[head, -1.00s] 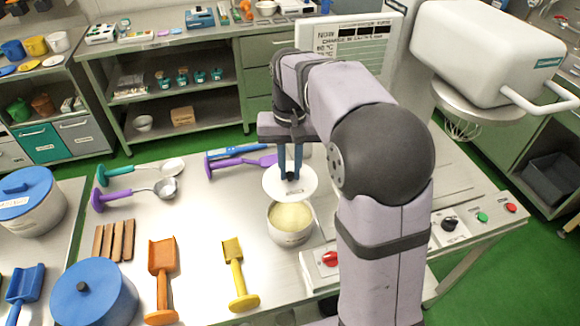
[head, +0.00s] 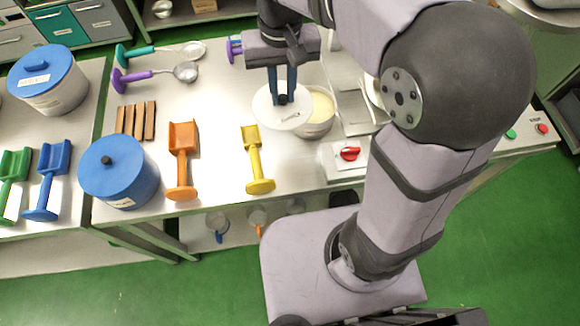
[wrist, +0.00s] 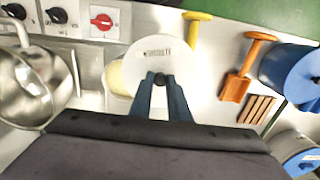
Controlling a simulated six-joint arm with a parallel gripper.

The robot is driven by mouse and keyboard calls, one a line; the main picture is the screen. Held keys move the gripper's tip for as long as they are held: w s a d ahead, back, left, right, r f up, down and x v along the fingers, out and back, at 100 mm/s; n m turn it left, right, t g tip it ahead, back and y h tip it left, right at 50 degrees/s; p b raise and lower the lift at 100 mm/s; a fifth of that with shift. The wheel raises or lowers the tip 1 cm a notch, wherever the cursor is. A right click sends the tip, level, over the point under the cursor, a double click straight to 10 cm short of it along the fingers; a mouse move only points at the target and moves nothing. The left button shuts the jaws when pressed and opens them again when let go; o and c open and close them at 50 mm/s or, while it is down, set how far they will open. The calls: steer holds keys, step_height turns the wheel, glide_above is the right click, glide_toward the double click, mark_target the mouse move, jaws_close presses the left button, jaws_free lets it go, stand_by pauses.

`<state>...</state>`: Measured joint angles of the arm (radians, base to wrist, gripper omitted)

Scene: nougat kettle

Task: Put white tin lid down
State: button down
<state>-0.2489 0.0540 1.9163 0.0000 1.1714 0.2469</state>
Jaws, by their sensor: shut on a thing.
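The white tin lid (head: 272,112) is a round white disc with a dark knob and a small printed label. My gripper (head: 282,98) is shut on its knob and holds it roughly level. In the wrist view the lid (wrist: 158,48) hangs from the blue fingertips (wrist: 160,80). The open tin (head: 318,112) with pale yellow contents stands just right of the lid in the head view. The lid overlaps the tin's left edge in the picture. In the wrist view the tin (wrist: 113,78) shows partly behind the lid. The height of the lid above the table is hard to tell.
A yellow scoop (head: 254,160) and an orange scoop (head: 183,160) lie left of the lid. Brown bars (head: 136,121) and a blue-lidded pot (head: 118,170) are farther left. A red knob (head: 349,154) sits at the right. Bare steel table (head: 222,95) lies left of the lid.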

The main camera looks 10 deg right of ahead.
steer(key=s+f, duration=0.7)
steer(key=shift+n, duration=0.8)
steer(key=shift+w+d+f, duration=0.1)
steer(key=shift+w+f, duration=0.05)
steer(key=shift+f, duration=1.35)
steer(key=shift+w+d+f, duration=0.1)
steer(key=shift+f, duration=1.35)
steer(key=shift+w+d+f, duration=0.1)
steer(key=shift+w+f, duration=0.05)
steer(key=shift+f, duration=1.35)
steer(key=shift+w+f+p, duration=0.1)
steer(key=shift+f+p, duration=0.25)
steer(key=shift+f, duration=1.2)
steer(key=shift+f, duration=0.2)
steer(key=c, duration=1.7)
jaws_free()
steer(key=shift+o, duration=0.2)
steer(key=shift+r, duration=0.1)
